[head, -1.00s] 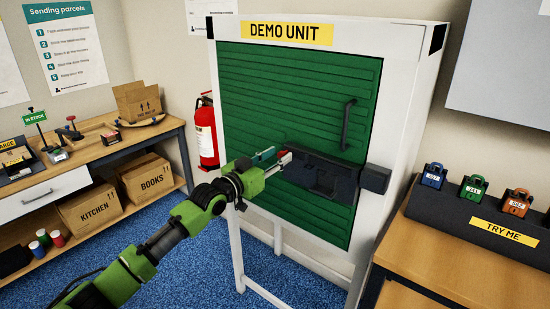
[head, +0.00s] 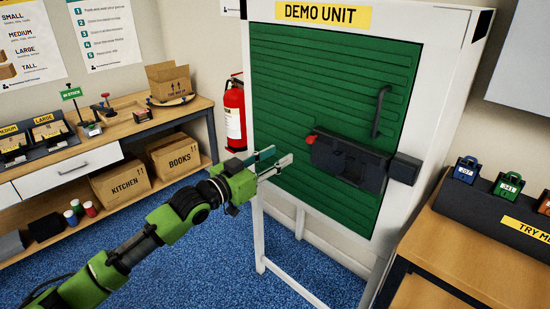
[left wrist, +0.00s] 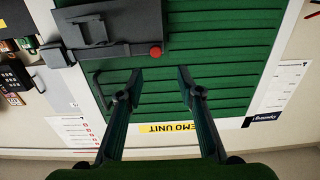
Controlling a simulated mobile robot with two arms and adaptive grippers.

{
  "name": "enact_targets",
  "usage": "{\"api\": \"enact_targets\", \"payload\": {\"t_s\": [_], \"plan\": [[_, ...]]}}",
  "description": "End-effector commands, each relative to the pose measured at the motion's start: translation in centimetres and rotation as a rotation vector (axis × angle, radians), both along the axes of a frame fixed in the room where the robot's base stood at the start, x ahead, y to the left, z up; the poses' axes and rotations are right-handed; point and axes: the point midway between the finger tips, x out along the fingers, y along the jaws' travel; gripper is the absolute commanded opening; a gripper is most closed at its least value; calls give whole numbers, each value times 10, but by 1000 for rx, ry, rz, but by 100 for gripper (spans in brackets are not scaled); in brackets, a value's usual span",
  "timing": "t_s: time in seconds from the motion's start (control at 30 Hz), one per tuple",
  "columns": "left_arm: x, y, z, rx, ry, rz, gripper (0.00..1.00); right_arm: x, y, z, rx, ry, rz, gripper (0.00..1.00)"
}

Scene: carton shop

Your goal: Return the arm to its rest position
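My left gripper (head: 274,163) is green with two pale-edged fingers. It is open and empty in front of the green shutter (head: 300,85) of the demo unit, left of the dark latch box (head: 348,160). The red knob (head: 310,140) on the latch box's left end is just right of the fingertips and apart from them. In the left wrist view the fingers (left wrist: 160,72) stand wide apart with nothing between them; the red knob (left wrist: 155,52) shows above them. My right gripper is not in view.
The demo unit's white frame (head: 440,130) stands on legs over blue carpet (head: 215,255). A wooden bench (head: 135,128) with cartons and a red fire extinguisher (head: 235,115) are at the left. A rack of coloured padlocks (head: 470,210) sits on a table at the right.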

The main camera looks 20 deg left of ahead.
Motion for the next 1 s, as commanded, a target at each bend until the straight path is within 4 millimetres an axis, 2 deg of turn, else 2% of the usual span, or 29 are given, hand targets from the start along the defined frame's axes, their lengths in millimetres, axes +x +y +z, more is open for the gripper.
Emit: {"api": "enact_targets", "payload": {"t_s": [0.47, 0.57, 0.67, 0.77, 0.8, 0.87, 1.0], "plan": [[-1, 0, -1, 0, 1, 0, 34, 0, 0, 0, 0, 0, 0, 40], [2, 4, -13, 1, 17, 13, 34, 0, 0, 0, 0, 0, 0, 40], [7, 17, -50, 5, 66, 53, 34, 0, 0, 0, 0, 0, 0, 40], [9, 37, -113, 20, 149, 114, 34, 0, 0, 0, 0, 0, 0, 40], [7, 45, -144, 28, 190, 139, 34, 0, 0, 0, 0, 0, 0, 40], [1, 55, -189, 44, 251, 175, 34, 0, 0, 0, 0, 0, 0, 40], [-28, 72, -292, 86, 397, 240, 34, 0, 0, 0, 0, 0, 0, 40]]}}
